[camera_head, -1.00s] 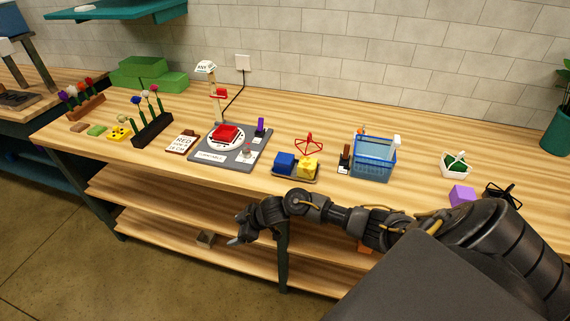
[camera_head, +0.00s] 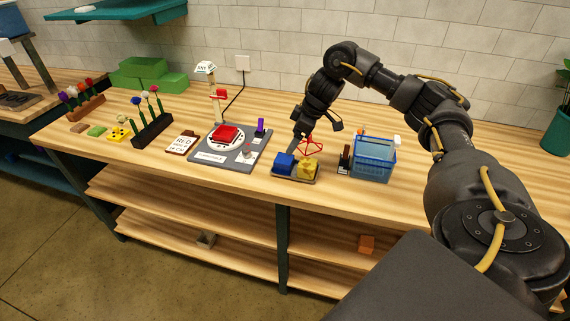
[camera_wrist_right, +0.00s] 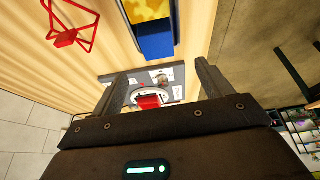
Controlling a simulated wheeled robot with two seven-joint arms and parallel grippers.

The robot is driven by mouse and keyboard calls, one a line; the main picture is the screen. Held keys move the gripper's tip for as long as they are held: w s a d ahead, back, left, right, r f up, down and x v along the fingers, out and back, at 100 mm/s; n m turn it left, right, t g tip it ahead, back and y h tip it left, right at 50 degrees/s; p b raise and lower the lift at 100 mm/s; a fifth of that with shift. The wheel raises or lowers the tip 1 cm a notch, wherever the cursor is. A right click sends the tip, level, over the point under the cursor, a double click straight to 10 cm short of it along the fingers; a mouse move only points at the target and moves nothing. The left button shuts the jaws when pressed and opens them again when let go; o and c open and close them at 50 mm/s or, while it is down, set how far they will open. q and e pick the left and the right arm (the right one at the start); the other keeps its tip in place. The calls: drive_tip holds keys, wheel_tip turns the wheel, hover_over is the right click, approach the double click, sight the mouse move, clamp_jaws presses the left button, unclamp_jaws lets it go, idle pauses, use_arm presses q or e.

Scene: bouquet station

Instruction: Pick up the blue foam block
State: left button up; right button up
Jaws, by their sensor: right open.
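The blue foam block (camera_head: 284,163) sits at the left of a small tray (camera_head: 296,178) near the front edge of the bench, beside a yellow block (camera_head: 307,167). In the wrist view the blue block (camera_wrist_right: 155,45) lies beyond my fingertips, apart from them. My right gripper (camera_head: 294,146) is just behind and above the block in the head view. In the wrist view its two fingers (camera_wrist_right: 159,74) are spread with nothing between them. My left gripper is out of view.
A red wire stand (camera_head: 311,145) is close behind the tray. A blue basket (camera_head: 374,160) stands to the right. A grey mat (camera_head: 228,158) with a red block (camera_head: 225,134) lies to the left. Flower holders (camera_head: 152,130) are farther left.

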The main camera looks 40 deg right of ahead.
drive_tip(key=d, duration=0.1)
drive_tip(key=b, duration=0.1)
hover_over(286, 158)
drive_tip(key=s+d, duration=0.1)
drive_tip(key=s, duration=0.1)
wheel_tip(286, 158, down, 4)
drive_tip(key=shift+w+d+f, duration=0.1)
drive_tip(key=shift+w+f, duration=0.05)
drive_tip(key=shift+f, duration=0.4)
drive_tip(key=p+x, duration=0.1)
drive_tip(key=x, duration=0.2)
drive_tip(key=shift+w+f+p, duration=0.1)
drive_tip(key=shift+f+p, duration=0.2)
drive_tip(key=shift+f, duration=0.05)
drive_tip(key=shift+w+a+f, duration=0.15)
drive_tip(key=shift+a+f, duration=0.05)
drive_tip(key=shift+f, duration=0.2)
drive_tip(key=c, duration=1.1)
drive_tip(key=shift+r, duration=0.1)
drive_tip(key=shift+c, duration=0.2)
